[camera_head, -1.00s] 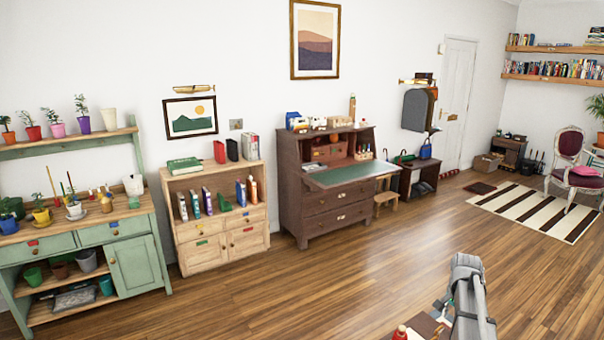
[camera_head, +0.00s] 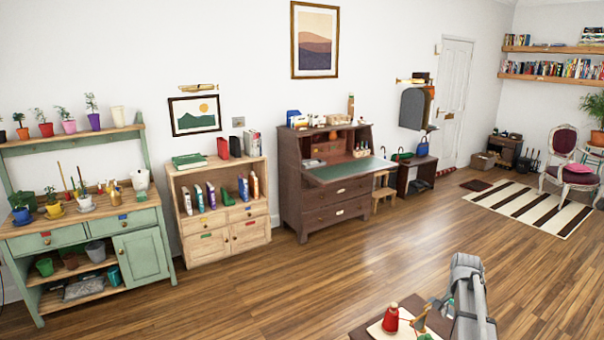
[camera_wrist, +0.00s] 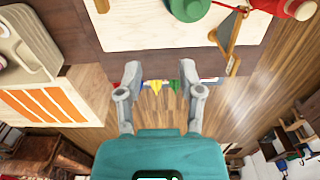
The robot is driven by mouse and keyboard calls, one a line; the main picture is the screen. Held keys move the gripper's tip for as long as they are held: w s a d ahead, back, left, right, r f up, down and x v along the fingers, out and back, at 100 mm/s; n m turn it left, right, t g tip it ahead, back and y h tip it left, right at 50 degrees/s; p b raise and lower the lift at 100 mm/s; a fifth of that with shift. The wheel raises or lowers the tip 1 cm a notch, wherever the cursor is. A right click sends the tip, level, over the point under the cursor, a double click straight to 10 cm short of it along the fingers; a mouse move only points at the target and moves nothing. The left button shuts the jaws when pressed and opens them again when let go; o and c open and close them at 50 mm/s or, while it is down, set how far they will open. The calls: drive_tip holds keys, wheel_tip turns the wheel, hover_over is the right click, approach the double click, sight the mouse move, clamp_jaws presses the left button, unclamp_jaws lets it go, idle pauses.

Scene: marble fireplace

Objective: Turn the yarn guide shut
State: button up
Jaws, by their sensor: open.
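A tan wooden piece that looks like the yarn guide (camera_head: 419,319) stands on a pale board (camera_head: 376,329) at the bottom of the head view. In the wrist view the guide (camera_wrist: 229,40) is a narrow angled piece near the board's edge, between a green cone (camera_wrist: 190,8) and a red spool (camera_wrist: 298,8). The red spool (camera_head: 391,318) also shows in the head view. My gripper (camera_wrist: 163,72) is open and empty, apart from the guide, which lies up and right of its fingers. I cannot tell the guide's exact angle.
The board lies on a dark brown table (camera_head: 362,335). A beige tray-like object (camera_wrist: 25,40) and an orange-striped block (camera_wrist: 45,105) are at the left of the wrist view. Open wooden floor (camera_head: 300,275) lies between me and the wall furniture.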

drive_tip(key=s+a+f+n+b, duration=0.1)
drive_tip(key=s+a+n, duration=0.3)
drive_tip(key=a, duration=0.5)
drive_tip(key=s+a+f+n+b, duration=0.2)
drive_tip(key=s+a+n, duration=0.2)
drive_tip(key=a, duration=0.6)
drive_tip(key=s+a+f+n+b, duration=0.1)
drive_tip(key=s+a+n, duration=0.2)
drive_tip(key=s+a, duration=0.4)
drive_tip(key=a, duration=0.2)
drive_tip(key=shift+s+a+f+n+b, duration=0.3)
drive_tip(key=shift+s+f+n+b, duration=0.05)
drive_tip(key=shift+n, duration=0.05)
